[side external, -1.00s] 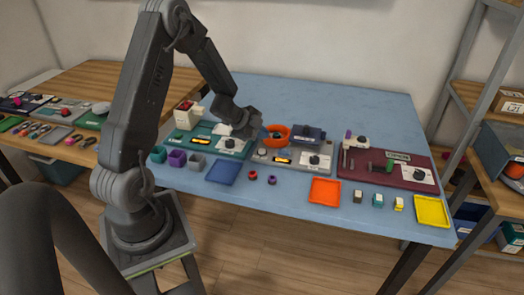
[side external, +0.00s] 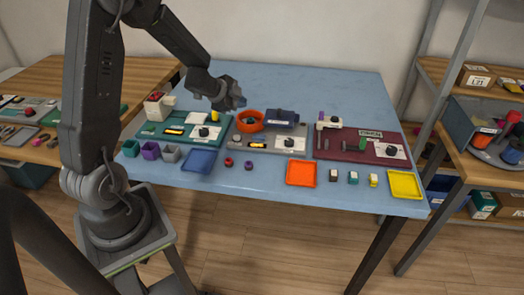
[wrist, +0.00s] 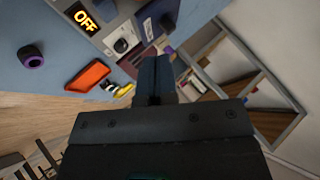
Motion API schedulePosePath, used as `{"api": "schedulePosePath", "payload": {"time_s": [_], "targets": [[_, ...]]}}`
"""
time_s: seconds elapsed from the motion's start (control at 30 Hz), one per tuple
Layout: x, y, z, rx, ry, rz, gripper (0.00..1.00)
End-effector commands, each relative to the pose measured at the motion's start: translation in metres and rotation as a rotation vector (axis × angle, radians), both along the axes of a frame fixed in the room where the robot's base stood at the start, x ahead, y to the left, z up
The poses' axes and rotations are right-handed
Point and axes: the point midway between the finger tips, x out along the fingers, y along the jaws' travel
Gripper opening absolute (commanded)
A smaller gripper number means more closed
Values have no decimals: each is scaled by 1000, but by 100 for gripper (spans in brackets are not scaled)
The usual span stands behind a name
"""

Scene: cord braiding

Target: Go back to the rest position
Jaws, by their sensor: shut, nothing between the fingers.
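My gripper (side external: 238,101) is raised above the blue table (side external: 330,85), over the back of the teal station (side external: 155,129). It touches nothing that I can see. In the wrist view its two dark fingers (wrist: 155,80) are together with nothing between them. The orange round bowl (side external: 240,125) stands just below and to the right of my gripper in the side view. The fingertips are small in the side view. No cord can be made out clearly.
A grey station and a maroon station (side external: 330,151) sit along the table. Blue (side external: 198,162), orange (side external: 301,173) and yellow (side external: 406,184) trays line the front, with small blocks between. A shelf (side external: 490,95) stands at the right. The table's back is clear.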

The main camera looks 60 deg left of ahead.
Motion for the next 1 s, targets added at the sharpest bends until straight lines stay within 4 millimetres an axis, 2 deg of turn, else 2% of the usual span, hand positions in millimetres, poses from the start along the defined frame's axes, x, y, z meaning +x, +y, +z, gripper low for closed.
{"api": "schedulePosePath", "payload": {"time_s": [0.03, 0.2, 0.27, 0.4, 0.53, 0.73, 0.83, 1.0], "targets": [[3, -10, 25, 23, -31, 58, 0], [-13, -46, 91, 23, -80, 303, 0], [-26, -61, 109, -3, -83, 381, 0], [-67, -102, 138, -107, -52, 535, 0], [-114, -147, 151, -246, 26, 626, 0], [-183, -209, 155, -454, 198, 655, 0], [-206, -229, 155, -519, 267, 644, 0], [-221, -242, 154, -563, 319, 632, 0]]}}
